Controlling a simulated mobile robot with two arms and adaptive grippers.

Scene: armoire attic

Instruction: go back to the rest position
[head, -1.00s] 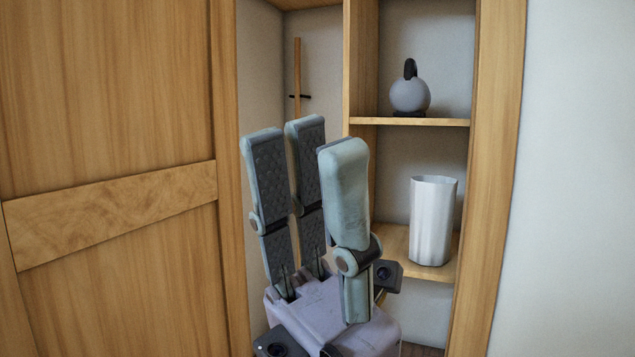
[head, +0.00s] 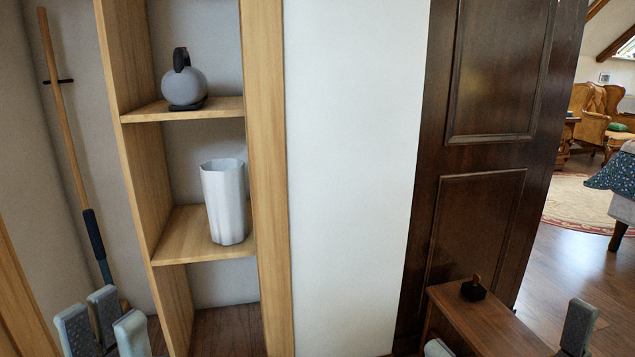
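My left gripper (head: 104,318) is at the bottom left of the head view, low in front of the wardrobe. Its fingers point up and stand apart, with nothing seen between them; its base is below the frame. My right gripper (head: 507,322) shows only at the bottom right edge: a dark-padded finger and, far to its left, a pale fingertip. They are wide apart, and the rest is cut off.
The open wardrobe's shelves hold a grey round kettle-like object (head: 184,84) and a white fluted vase (head: 225,203). A wooden-handled pole (head: 66,150) leans inside on the left. A dark door (head: 478,150) and a small wooden cabinet (head: 480,315) bearing a black object (head: 474,289) are right.

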